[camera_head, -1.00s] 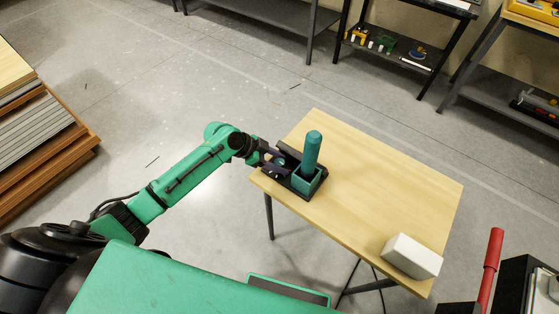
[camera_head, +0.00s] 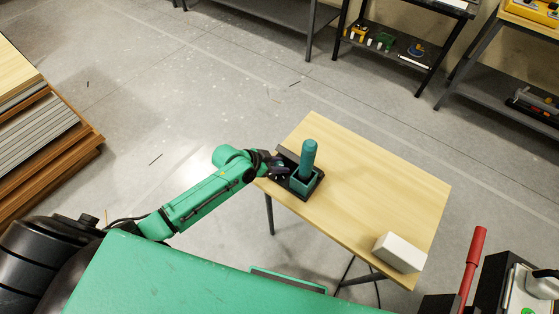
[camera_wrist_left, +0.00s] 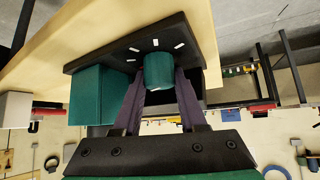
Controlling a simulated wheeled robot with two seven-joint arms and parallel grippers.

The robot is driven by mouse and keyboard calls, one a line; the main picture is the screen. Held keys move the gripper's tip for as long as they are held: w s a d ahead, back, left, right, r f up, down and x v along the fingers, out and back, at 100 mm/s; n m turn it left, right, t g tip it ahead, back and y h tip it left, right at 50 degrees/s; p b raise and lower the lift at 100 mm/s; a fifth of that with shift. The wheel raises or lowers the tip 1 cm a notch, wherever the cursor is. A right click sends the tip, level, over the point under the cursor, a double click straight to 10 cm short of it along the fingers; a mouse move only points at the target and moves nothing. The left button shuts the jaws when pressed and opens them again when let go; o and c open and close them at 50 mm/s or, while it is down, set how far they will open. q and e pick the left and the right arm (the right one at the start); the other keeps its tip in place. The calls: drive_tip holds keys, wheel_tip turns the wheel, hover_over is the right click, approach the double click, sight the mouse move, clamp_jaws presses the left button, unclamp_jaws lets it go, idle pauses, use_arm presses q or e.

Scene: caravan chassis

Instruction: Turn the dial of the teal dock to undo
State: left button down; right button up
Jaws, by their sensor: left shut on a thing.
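The teal dock (camera_head: 305,186) stands on the light wooden table near its left corner, on a dark base. A teal cylinder (camera_head: 309,157) stands upright in its box. In the left wrist view I see the dock's teal box (camera_wrist_left: 101,96) and a black plate (camera_wrist_left: 192,48) with several white tick marks. The round teal dial (camera_wrist_left: 158,68) sticks out from that plate. My left gripper (camera_head: 279,170) is at the dock's left side; in the left wrist view its two purple fingers are shut on the dial, one on each side. My right gripper is not in view.
A white block (camera_head: 399,253) lies at the table's near right corner. The middle of the table (camera_head: 375,195) is bare. Stacked boards (camera_head: 45,140) are at the left, dark shelves (camera_head: 400,48) at the back. A red lever (camera_head: 472,262) stands at the lower right.

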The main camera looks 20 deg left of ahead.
use_arm(q)
drive_tip(key=c, duration=0.7)
unclamp_jaws()
drive_tip(key=shift+c, duration=0.2)
drive_tip(key=shift+a, duration=0.1)
drive_tip(key=v, duration=1.4)
drive_tip(key=shift+s+r, duration=0.15)
drive_tip(key=shift+s, duration=0.05)
drive_tip(key=shift+a, duration=0.15)
